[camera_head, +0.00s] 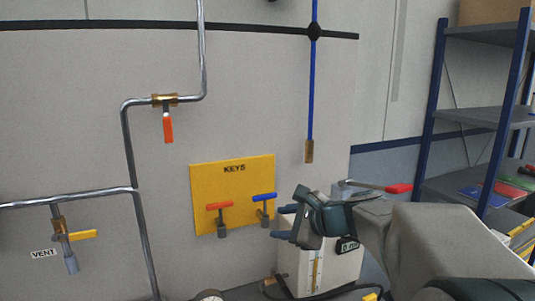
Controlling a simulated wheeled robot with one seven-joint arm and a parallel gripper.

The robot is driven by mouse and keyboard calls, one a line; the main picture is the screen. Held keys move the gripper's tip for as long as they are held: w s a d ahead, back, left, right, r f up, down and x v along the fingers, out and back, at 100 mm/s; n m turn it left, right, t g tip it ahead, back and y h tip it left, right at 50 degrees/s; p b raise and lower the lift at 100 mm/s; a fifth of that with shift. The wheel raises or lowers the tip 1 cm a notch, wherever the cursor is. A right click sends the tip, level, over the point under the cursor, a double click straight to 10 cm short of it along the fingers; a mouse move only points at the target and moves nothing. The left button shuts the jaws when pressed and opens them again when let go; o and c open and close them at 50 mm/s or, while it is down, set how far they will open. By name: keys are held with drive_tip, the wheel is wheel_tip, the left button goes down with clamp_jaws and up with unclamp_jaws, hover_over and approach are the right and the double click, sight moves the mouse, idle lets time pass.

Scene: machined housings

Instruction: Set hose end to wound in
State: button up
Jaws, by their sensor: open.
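No part in view can be named for certain as the hose end. A dark hose or cable (270,290) runs at the foot of a white box (338,278), with a small yellow piece (371,297) by its right end. A blue pipe (312,90) comes down the wall and stops at a brass end piece (309,151). My gripper (283,222) is open and points left, in front of the white box and just right of the yellow key board. Nothing shows between its fingers. My arm hides part of the box and the floor behind it.
Grey pipes carry an orange-handled valve (168,128) and a yellow-handled VENT valve (82,235). A red-handled lever (398,188) shows behind my arm. Shelves (490,117) stand right.

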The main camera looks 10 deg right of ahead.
drive_tip(key=w+d+r+m+t, duration=0.4)
drive_tip(key=w+d+r+m, duration=0.15)
drive_tip(key=d, duration=0.25)
drive_tip(key=m+t+h, duration=0.3)
drive_tip(key=m, duration=0.5)
approach(311, 153)
drive_tip(key=shift+n, duration=0.25)
drive_tip(key=p+x, duration=0.4)
drive_tip(key=x, duration=0.7)
drive_tip(key=shift+w+r+p, duration=0.1)
drive_tip(key=shift+w+p, duration=0.1)
drive_tip(key=shift+p, duration=0.1)
